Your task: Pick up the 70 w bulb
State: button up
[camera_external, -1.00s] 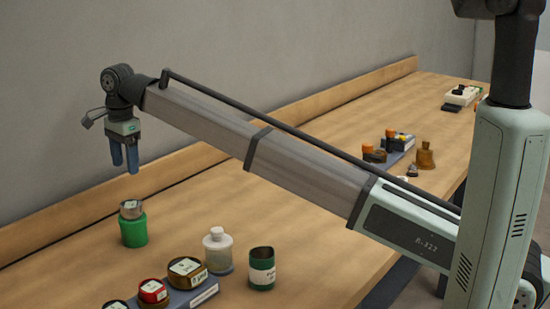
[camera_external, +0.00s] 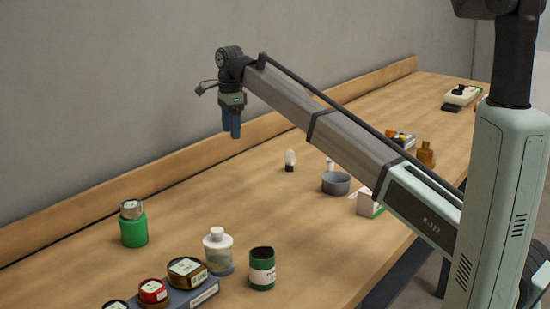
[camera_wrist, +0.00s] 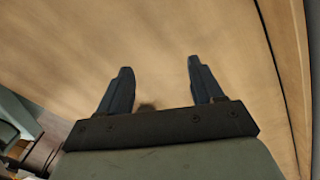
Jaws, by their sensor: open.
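A small white bulb (camera_external: 290,157) with a dark base stands on the bench in the external view. Another small whitish piece (camera_external: 330,164), perhaps a second bulb, stands to its right behind a grey bowl. No wattage is readable on either, so I cannot tell which is the 70 w bulb. My gripper (camera_external: 234,132) hangs above the bench, up and to the left of the white bulb. In the wrist view my gripper (camera_wrist: 159,67) is open, its fingers apart with bare wood beyond. A small dark patch shows low between them, too hidden to identify.
A green jar (camera_external: 133,230), a white-capped bottle (camera_external: 218,250), a dark green can (camera_external: 262,268) and several tins stand front left. The bench (camera_external: 215,195) between is clear.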

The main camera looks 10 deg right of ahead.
jog(key=w+d+f+m, duration=0.1)
jog(key=w+d, duration=0.2)
jog(key=d, duration=0.6)
jog(key=w+d+f+m, duration=0.1)
jog(key=w+d, duration=0.2)
jog(key=d, duration=0.5)
jog(key=n+t+y, duration=0.2)
jog(key=n+t, duration=0.2)
jog(key=n, duration=1.9)
send_near(291, 150)
jog(key=shift+n, duration=0.3)
jog(key=x, duration=0.6)
jog(key=shift+d, duration=0.1)
jog(key=shift+x, duration=2.85)
jog(key=shift+s, duration=0.15)
jog(key=c, duration=1)
